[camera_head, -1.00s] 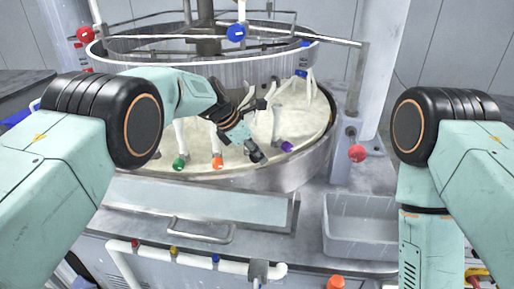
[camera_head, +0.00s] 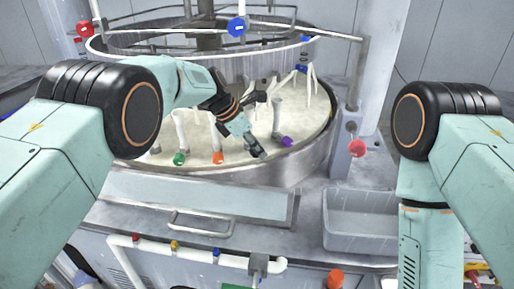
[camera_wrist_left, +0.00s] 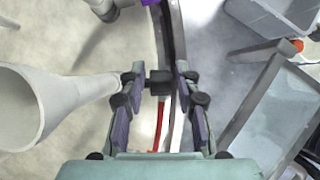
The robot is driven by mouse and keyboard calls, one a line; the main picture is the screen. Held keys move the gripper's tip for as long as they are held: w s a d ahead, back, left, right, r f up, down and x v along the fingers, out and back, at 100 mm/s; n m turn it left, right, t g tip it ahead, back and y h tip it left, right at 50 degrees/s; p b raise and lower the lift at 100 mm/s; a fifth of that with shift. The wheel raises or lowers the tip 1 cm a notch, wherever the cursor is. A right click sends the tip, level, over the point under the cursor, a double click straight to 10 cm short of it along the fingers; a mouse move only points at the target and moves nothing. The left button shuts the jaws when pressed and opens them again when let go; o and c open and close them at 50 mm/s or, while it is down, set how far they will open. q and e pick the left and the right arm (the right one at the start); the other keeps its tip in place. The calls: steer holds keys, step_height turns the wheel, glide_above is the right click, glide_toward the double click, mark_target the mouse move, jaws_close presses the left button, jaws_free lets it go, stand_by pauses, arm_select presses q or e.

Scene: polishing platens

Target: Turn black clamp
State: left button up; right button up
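My left gripper (camera_head: 258,150) hangs over the front part of the round platen basin (camera_head: 312,160), near its rim. In the left wrist view its two fingers (camera_wrist_left: 160,88) stand apart. A small black block (camera_wrist_left: 158,82), perhaps the black clamp, shows between them, in line with the curved rim. I cannot tell whether the fingers touch it. In the head view I cannot make this block out apart from the dark fingertips. My right arm comes in from the right and my right gripper is out of view.
A grey clamp-like block (camera_head: 258,265) sits on the front white pipe. A clear grey tray (camera_head: 360,243) stands at right.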

arm_select(q)
steer(key=v, duration=1.1)
steer(key=shift+a, duration=0.15)
steer(key=shift+s+r, duration=0.1)
